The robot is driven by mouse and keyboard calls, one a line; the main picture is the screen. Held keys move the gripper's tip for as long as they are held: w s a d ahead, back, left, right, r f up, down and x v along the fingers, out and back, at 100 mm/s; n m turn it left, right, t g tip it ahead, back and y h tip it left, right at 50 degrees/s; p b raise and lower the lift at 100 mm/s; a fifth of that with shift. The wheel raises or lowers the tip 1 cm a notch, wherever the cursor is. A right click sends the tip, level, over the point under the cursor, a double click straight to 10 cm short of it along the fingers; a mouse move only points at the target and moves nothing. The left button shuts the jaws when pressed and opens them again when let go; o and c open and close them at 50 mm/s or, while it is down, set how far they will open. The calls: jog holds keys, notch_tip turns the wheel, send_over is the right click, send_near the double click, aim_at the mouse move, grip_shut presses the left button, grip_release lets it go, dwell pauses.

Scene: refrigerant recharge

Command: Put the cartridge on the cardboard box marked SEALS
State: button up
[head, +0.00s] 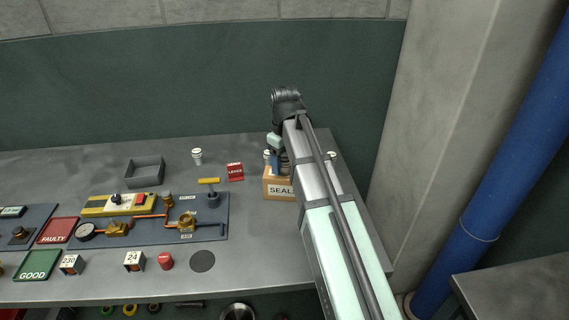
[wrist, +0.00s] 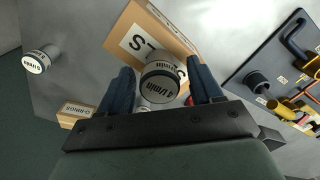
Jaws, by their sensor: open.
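A white and grey cartridge (wrist: 160,82), with "4 l/min" on its dark end face, is between my two blue fingers in the wrist view. My gripper (wrist: 160,68) is open, with a finger on each side of it. The cardboard box marked SEALS (wrist: 165,30) lies just beyond the cartridge, which covers part of its label. I cannot tell whether the cartridge touches the box top. In the head view the SEALS box (head: 280,188) stands on the bench, with my gripper (head: 277,160) at it and my arm hiding much of that spot.
Another cartridge (wrist: 37,62) stands to the left in the wrist view. An O-RINGS box (wrist: 76,112) is beside my left finger. A white cartridge (head: 197,156), a red LEVER sign (head: 235,171), a grey tray (head: 145,171) and a valve panel (head: 215,222) are left of the SEALS box.

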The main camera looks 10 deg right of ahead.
aim_at(285, 158)
jog(key=shift+r, duration=3.45)
